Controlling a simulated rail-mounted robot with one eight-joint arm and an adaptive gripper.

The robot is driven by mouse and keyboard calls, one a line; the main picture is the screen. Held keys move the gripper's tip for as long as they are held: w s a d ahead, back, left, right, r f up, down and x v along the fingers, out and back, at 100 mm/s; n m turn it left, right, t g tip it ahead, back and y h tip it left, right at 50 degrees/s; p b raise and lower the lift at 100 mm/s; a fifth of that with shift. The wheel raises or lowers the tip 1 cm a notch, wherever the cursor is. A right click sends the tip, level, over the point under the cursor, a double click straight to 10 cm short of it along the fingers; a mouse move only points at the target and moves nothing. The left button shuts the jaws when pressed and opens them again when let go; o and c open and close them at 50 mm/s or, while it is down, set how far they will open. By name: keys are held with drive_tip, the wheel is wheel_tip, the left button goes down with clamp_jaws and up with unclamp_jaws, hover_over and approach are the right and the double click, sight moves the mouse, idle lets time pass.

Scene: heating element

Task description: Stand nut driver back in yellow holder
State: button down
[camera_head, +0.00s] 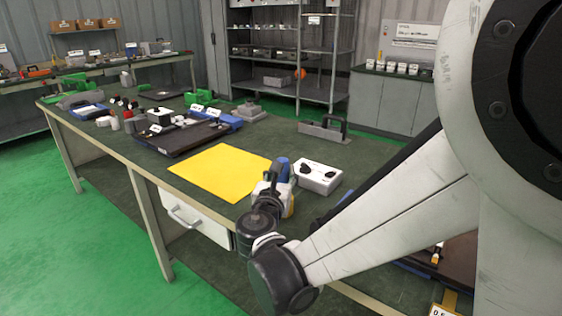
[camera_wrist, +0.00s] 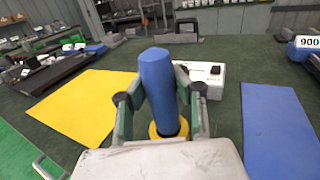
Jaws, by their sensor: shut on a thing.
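The nut driver's thick blue handle (camera_wrist: 158,82) stands nearly upright between the fingers of my gripper (camera_wrist: 163,88) in the wrist view. My gripper is shut on this handle. The yellow holder (camera_wrist: 157,132) shows as a round yellow rim right at the handle's lower end. The nut driver's shaft is hidden, so I cannot tell how deep it sits or whether it touches the holder. In the head view my gripper (camera_head: 272,186) is over the near edge of the bench, with the blue handle (camera_head: 284,166) and a bit of the yellow holder (camera_head: 290,207) beside it.
A white box with black parts (camera_head: 319,177) stands close behind my gripper. A flat yellow mat (camera_head: 220,170) lies to the left, and a blue mat (camera_wrist: 277,130) to the right. A dark tray (camera_head: 182,138) lies farther left.

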drive_tip(key=c, duration=1.5)
unclamp_jaws()
drive_tip(key=shift+o, duration=0.2)
drive_tip(key=shift+s, duration=0.1)
drive_tip(key=v, duration=0.7)
drive_tip(key=shift+s, duration=0.35)
drive_tip(key=shift+a, duration=0.1)
